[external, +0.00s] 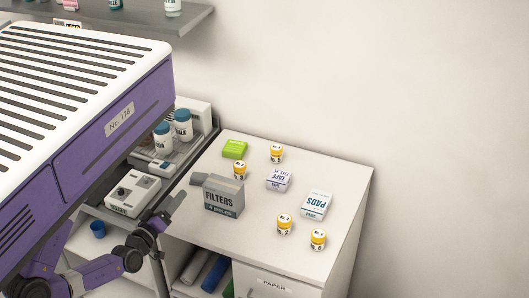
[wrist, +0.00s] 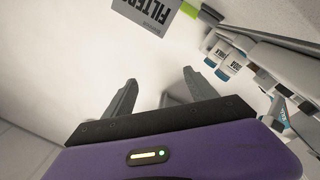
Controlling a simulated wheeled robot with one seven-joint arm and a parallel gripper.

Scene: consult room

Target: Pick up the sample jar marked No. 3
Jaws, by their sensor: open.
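Several small jars with yellow lids and pale labels stand on the white cabinet top in the external view. One jar (external: 240,170), whose label seems to read 3, stands behind the grey FILTERS box (external: 223,198), which partly hides it. Other jars stand at the back (external: 277,153) and front right (external: 285,225), (external: 318,239); their small numbers are hard to read. My gripper (external: 168,210) is open and empty, left of the FILTERS box near the cabinet's left edge. In the wrist view my gripper (wrist: 157,90) has its fingers apart with nothing between them. No yellow-lidded jar shows there.
A green box (external: 234,149), a TAPE box (external: 279,180) and a PADS box (external: 315,205) share the cabinet top (external: 265,235). Teal-lidded bottles (external: 163,136) and a grey device (external: 132,193) stand left. The FILTERS box shows at the wrist view's top (wrist: 158,14).

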